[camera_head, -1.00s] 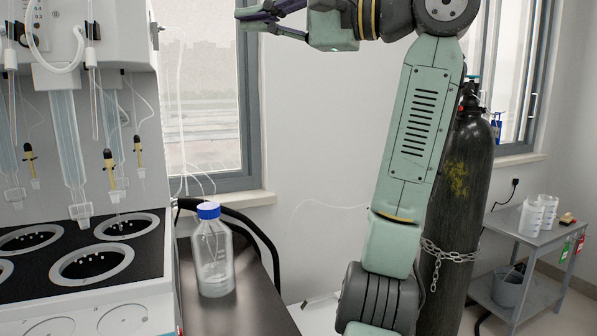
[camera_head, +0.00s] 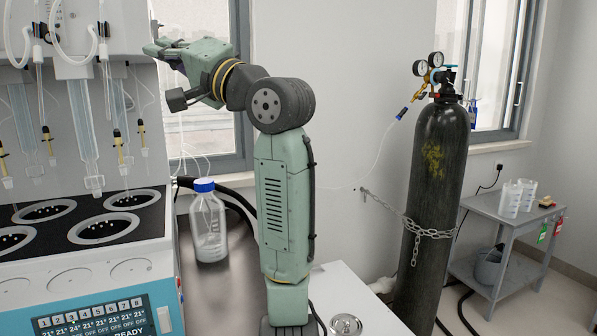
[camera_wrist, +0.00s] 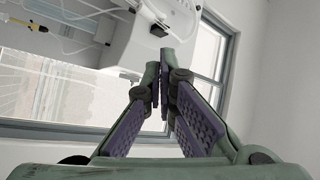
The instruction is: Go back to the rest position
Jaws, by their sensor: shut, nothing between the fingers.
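My gripper (camera_head: 157,48) is at the upper left of the head view, raised in front of the window and beside the white distiller. In the wrist view my gripper (camera_wrist: 159,68) shows its two purple-padded fingers with tips together and nothing between them. My green arm stands upright in the middle of the head view and bends left at the top. The distiller (camera_head: 100,20) fills the left side of the head view, with its display reading READY. It also shows at the top of the wrist view (camera_wrist: 190,18).
A blue-capped glass bottle (camera_head: 209,228) stands on a dark surface left of my arm. A black gas cylinder (camera_head: 437,180), chained to the wall, stands to the right. A grey cart (camera_head: 508,222) with beakers (camera_head: 519,198) is at far right. Bare wall lies between arm and cylinder.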

